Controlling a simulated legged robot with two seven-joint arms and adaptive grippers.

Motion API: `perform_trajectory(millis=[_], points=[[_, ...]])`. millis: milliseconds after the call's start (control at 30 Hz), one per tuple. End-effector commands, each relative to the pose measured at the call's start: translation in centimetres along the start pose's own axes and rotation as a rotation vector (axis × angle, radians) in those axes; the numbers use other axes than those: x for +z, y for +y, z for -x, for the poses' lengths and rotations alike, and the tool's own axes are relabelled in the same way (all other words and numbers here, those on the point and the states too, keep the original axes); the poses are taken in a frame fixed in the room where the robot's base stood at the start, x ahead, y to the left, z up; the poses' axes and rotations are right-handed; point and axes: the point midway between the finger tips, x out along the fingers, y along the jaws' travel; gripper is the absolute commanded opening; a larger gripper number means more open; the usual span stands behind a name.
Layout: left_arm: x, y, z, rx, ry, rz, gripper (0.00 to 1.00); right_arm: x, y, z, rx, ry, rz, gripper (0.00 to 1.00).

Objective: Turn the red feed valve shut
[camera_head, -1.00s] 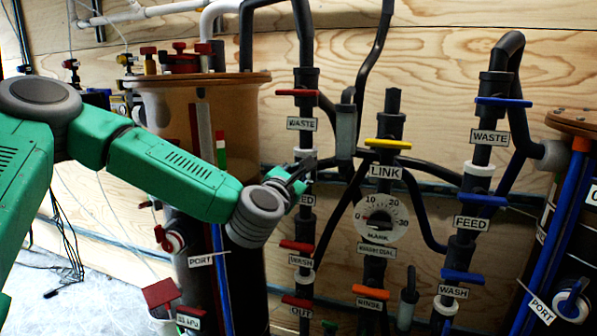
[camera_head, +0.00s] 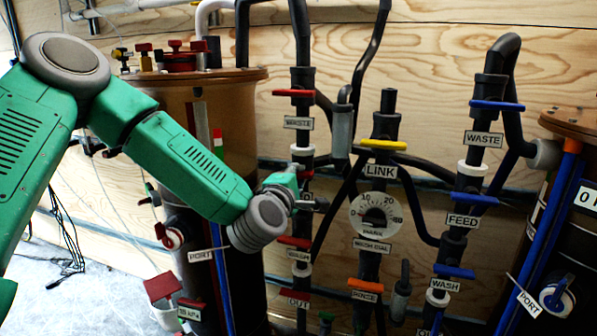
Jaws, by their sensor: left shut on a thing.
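The red feed valve is on the left pipe column, between the red waste valve (camera_head: 294,93) above and the red wash valve (camera_head: 294,242) below. Only a small red piece (camera_head: 307,173) of it shows; my gripper hides most of its handle and its label. My left gripper (camera_head: 303,193) is at this valve and shut on its handle. The fingertips are small and partly hidden, so the exact handle angle cannot be told. My right gripper is not in view.
The yellow link valve (camera_head: 384,145) and the round dial (camera_head: 376,215) stand just right. A blue feed valve (camera_head: 474,198) is on the right column. A brown-lidded tank (camera_head: 240,74) stands behind my left arm. Dark hoses run close around the columns.

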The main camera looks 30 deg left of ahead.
Motion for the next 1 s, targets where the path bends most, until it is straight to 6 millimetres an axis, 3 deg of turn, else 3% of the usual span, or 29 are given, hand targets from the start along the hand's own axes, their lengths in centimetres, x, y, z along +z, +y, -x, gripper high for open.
perform_trajectory(millis=[333,900,933,967,1000], points=[[0.0,-0.81,0.2,-0.016,-0.004,-0.148,0.0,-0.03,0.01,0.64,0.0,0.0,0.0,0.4],[0.02,-1.11,0.26,-0.021,-0.006,-0.176,0.0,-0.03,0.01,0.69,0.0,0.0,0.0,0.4],[0.03,-1.12,0.26,-0.021,-0.006,-0.176,0.21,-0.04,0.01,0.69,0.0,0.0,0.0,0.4],[0.02,-1.1,0.25,-0.021,-0.006,-0.176,0.31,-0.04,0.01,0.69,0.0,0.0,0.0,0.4],[0.02,-1.03,0.24,-0.019,-0.005,-0.176,0.31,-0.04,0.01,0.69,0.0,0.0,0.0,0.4]])
